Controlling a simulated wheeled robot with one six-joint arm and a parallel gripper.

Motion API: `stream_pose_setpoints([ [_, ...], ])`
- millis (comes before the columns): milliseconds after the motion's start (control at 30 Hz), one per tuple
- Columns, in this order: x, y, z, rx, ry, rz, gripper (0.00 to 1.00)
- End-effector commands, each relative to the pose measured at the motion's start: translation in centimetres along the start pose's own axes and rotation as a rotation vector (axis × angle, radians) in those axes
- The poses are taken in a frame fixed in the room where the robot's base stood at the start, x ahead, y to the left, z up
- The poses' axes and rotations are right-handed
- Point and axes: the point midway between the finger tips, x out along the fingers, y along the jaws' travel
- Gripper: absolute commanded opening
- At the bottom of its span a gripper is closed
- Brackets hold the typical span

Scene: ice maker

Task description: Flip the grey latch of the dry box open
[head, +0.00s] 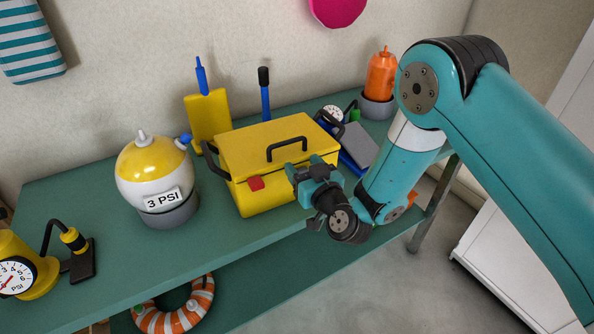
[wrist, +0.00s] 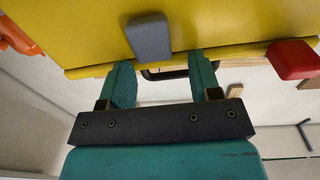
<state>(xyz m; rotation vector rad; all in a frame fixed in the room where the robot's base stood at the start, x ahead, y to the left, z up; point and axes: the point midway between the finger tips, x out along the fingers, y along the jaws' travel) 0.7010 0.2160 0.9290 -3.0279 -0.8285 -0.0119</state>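The yellow dry box (head: 265,150) stands on the green bench, its lid down and its black handle (head: 290,146) on top. Its grey latch (wrist: 149,38) shows in the wrist view on the box's front face. In the head view, my gripper hides that latch. A red latch (head: 256,183) sits further left on the same face; it also shows in the wrist view (wrist: 293,59). My gripper (head: 306,172) is at the box's front right. In the wrist view, its teal fingers (wrist: 160,72) are apart and empty, with the grey latch just beyond their tips. Contact cannot be told.
A yellow-and-white ball marked 3 PSI (head: 155,178) stands left of the box. A yellow pump with a gauge (head: 28,268) is at far left. A grey tablet-like item (head: 360,144) and an orange bottle (head: 381,76) are at right. An orange ring (head: 176,311) lies on the lower shelf.

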Motion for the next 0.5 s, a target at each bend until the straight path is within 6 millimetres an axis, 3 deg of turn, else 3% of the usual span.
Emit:
stream_pose_setpoints([
  [500,-1.6,0.0,0.6,0.000,-0.001,-0.001,0.57],
])
